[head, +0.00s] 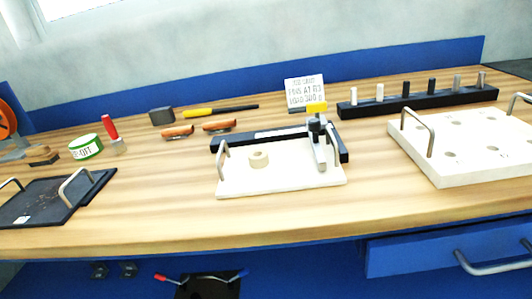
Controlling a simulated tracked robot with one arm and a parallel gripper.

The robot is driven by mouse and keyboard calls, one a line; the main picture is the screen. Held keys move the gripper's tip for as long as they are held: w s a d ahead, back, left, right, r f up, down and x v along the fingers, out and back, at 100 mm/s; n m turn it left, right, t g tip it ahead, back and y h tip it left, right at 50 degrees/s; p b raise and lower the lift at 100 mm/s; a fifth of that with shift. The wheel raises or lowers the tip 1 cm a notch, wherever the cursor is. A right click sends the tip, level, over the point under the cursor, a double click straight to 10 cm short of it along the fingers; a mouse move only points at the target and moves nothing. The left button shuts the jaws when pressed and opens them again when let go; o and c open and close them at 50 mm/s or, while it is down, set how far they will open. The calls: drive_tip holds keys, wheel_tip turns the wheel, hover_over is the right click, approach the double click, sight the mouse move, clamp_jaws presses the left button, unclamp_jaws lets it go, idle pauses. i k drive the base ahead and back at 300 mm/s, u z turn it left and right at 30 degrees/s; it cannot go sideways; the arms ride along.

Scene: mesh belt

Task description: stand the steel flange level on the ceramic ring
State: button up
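A wire handle (223,160) stands at the plate's left end. A grey bar with a dark knob (320,143) stands on the plate's right part, clear of the ring. I cannot make out a steel flange for certain. Nothing shows on top of the ring. My gripper does not show in this view.
A white board with holes and handles (470,171) stands right. A black rail of pegs (420,102) is behind it. A dark tray (45,207), green tape roll (86,147) and tools are left. Bare wooden bench (170,215) lies in front.

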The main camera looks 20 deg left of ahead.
sight(258, 153)
drive_tip(key=z, duration=0.05)
drive_tip(key=i, duration=1)
drive_tip(key=u, duration=0.1)
